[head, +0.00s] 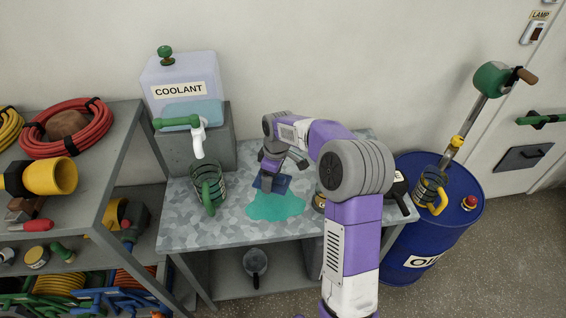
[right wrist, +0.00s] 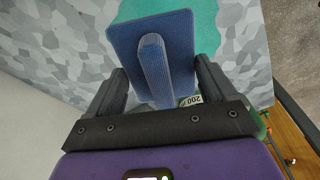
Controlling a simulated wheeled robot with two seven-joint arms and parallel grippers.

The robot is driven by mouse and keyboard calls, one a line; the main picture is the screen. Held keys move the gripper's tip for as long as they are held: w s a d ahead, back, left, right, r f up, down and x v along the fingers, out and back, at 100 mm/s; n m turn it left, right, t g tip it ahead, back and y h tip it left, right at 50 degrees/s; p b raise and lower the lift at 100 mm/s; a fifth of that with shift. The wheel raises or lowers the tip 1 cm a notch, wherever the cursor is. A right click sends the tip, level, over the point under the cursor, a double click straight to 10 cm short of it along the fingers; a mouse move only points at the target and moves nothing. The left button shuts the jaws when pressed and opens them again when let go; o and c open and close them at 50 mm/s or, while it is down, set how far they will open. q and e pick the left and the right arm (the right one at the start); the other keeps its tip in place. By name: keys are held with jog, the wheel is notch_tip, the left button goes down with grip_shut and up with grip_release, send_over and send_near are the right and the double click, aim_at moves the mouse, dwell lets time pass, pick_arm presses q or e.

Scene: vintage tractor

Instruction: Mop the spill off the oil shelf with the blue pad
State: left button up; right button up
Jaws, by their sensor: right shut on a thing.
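The blue pad (head: 272,183) is at the upper left edge of a teal spill (head: 280,206) on the mottled grey shelf top (head: 180,228). My right gripper (head: 270,170) is shut on the pad's raised handle, which shows between its fingers (right wrist: 165,75) in the right wrist view. There the pad (right wrist: 122,42) lies flat side to the shelf and overlaps the spill (right wrist: 207,25). I cannot tell whether it touches the surface. The pad hides part of the spill. My left gripper is not in view.
A green-handled glass jug (head: 211,188) stands left of the spill, under the tap of the coolant tank (head: 178,100). A small jar (head: 320,200) stands close on the right, partly behind my arm. A blue oil drum (head: 435,235) stands beyond. The shelf's front left is clear.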

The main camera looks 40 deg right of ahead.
jog(key=s+a+f+m, duration=0.1)
jog(key=a+m, duration=0.1)
jog(key=a, duration=0.3)
jog(key=s+a+f+m, duration=0.2)
jog(key=a, duration=0.4)
jog(key=s+a+f+m, duration=0.1)
jog(key=a+f+m, duration=0.1)
jog(key=a, duration=0.4)
jog(key=shift+s+m+h, duration=0.3)
jog(key=shift+h, duration=0.1)
jog(key=shift+f, duration=0.1)
